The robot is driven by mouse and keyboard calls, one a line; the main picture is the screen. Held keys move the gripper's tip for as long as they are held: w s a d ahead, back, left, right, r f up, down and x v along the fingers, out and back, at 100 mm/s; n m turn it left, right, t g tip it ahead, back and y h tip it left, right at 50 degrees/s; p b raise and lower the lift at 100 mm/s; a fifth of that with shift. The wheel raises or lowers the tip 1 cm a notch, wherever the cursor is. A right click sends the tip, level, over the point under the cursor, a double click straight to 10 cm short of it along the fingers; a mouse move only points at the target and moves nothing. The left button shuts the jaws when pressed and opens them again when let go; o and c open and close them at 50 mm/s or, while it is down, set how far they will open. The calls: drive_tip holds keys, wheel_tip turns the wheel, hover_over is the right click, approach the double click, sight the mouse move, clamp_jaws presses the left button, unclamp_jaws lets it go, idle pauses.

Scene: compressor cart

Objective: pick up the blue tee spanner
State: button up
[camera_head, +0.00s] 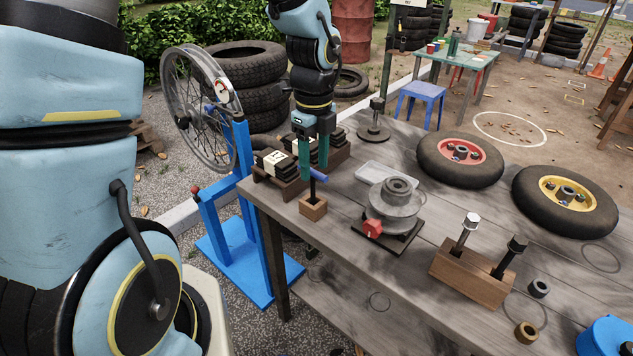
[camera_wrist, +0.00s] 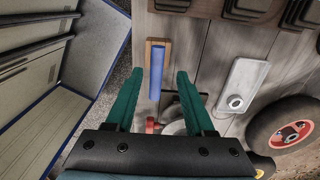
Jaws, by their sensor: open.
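The blue tee spanner (camera_head: 319,175) stands upright in a small wooden block (camera_head: 313,208) near the table's left edge, its blue crossbar on top. In the wrist view the blue crossbar (camera_wrist: 156,72) lies lengthwise between the finger lines, closer to the left finger. My gripper (camera_head: 313,170) points down at the spanner, its two teal fingers apart. The fingers hide part of the crossbar in the head view. I cannot tell whether either finger touches it.
Stacked dark blocks on wooden trays (camera_head: 275,172) stand just behind and left. A grey pulley (camera_head: 393,205) on a dark base and a pale dish (camera_head: 385,174) are close on the right. A wooden holder (camera_head: 470,272) with two upright tools is nearer the front.

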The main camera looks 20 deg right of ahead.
sight(313, 191)
drive_tip(key=shift+s+a+f+p, duration=0.1)
drive_tip(key=shift+f+p, duration=0.1)
drive_tip(key=shift+f, duration=1.2)
drive_tip(key=shift+a+f+p, duration=0.1)
drive_tip(key=shift+f+p, duration=0.1)
drive_tip(key=shift+f, duration=1.15)
drive_tip(key=shift+c, duration=0.3)
clamp_jaws()
